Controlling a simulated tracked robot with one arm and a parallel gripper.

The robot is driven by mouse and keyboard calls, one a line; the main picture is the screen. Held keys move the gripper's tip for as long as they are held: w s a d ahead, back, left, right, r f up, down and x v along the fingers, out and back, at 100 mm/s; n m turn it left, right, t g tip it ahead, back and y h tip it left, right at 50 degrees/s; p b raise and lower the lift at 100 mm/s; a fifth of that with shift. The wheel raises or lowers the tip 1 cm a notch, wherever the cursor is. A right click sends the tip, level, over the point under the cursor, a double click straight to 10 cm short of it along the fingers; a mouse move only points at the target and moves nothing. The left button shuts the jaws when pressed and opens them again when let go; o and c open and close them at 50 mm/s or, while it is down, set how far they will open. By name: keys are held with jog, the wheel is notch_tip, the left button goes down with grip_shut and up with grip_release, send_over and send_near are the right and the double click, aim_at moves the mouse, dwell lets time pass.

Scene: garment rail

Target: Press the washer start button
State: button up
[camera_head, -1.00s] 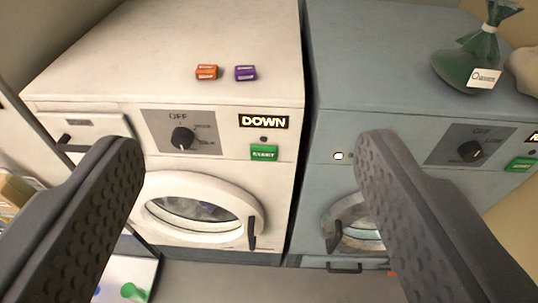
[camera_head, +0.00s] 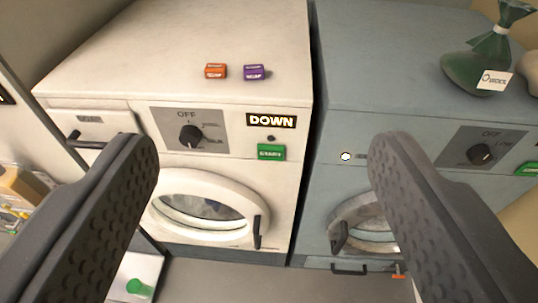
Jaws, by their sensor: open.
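The white washer (camera_head: 180,60) stands at left centre with its round door (camera_head: 205,208) shut and laundry behind the glass. Its green START button (camera_head: 271,152) is on the front panel, right of the dial (camera_head: 190,136) and below a lit "DOWN" display (camera_head: 271,121). My gripper (camera_head: 265,155) is open and empty, its fingers wide apart on both sides of the view. The START button shows between the fingers, and they appear apart from it. The left finger overlaps part of the washer front in view.
A blue-grey machine (camera_head: 400,70) stands at right with its own dial (camera_head: 480,154) and green button (camera_head: 528,168). An orange box (camera_head: 216,71) and a purple box (camera_head: 254,72) sit on the white washer. A green labelled bag (camera_head: 480,65) is on the blue-grey machine.

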grip_shut()
dwell(1.7)
